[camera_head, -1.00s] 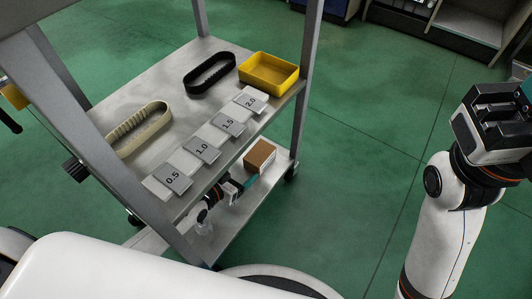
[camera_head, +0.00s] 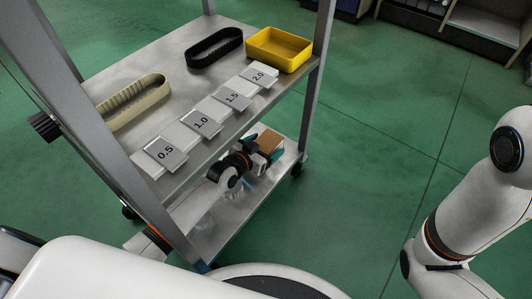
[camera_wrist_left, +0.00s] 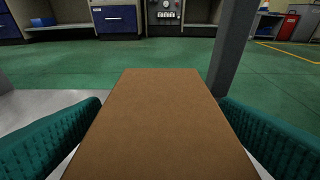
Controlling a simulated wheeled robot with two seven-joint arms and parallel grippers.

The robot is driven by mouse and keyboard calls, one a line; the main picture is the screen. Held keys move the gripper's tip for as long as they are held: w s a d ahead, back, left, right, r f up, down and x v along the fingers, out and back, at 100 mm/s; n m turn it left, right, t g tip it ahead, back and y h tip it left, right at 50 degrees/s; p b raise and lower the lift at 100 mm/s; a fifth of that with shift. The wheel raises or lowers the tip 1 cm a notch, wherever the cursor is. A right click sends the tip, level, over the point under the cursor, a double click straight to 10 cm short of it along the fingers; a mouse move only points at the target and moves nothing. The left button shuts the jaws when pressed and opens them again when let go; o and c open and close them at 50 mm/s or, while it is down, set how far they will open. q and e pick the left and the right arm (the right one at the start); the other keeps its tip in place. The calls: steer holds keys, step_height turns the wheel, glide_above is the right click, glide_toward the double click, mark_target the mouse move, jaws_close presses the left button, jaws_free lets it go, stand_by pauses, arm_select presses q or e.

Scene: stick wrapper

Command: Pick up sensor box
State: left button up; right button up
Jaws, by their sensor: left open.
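The sensor box, a brown-topped box (camera_head: 271,140) with white sides, is at the cart's lower shelf (camera_head: 222,236). My left gripper (camera_head: 264,147) reaches in under the upper shelf, with its teal fingers on either side of the box. In the left wrist view the box (camera_wrist_left: 150,115) fills the middle between the two fingers. The jaws are open; whether either finger touches the box is unclear. The box's underside is hidden, so I cannot tell its contact with the shelf. My right gripper is out of view; only its arm shows at the right.
The upper shelf (camera_head: 150,66) is close above my left arm. It holds a yellow tray (camera_head: 279,62), a black slotted holder (camera_head: 214,49), a beige one (camera_head: 133,103) and several numbered plates (camera_head: 166,152). A grey cart post (camera_head: 307,100) stands beside the box. Green floor lies clear to the right.

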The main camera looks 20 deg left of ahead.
arm_select(q)
steer(key=shift+w+d+f, duration=0.1)
steer(key=shift+w+d, duration=0.05)
steer(key=shift+w, duration=0.2)
steer(key=c, duration=1.1)
steer(key=shift+c, duration=0.2)
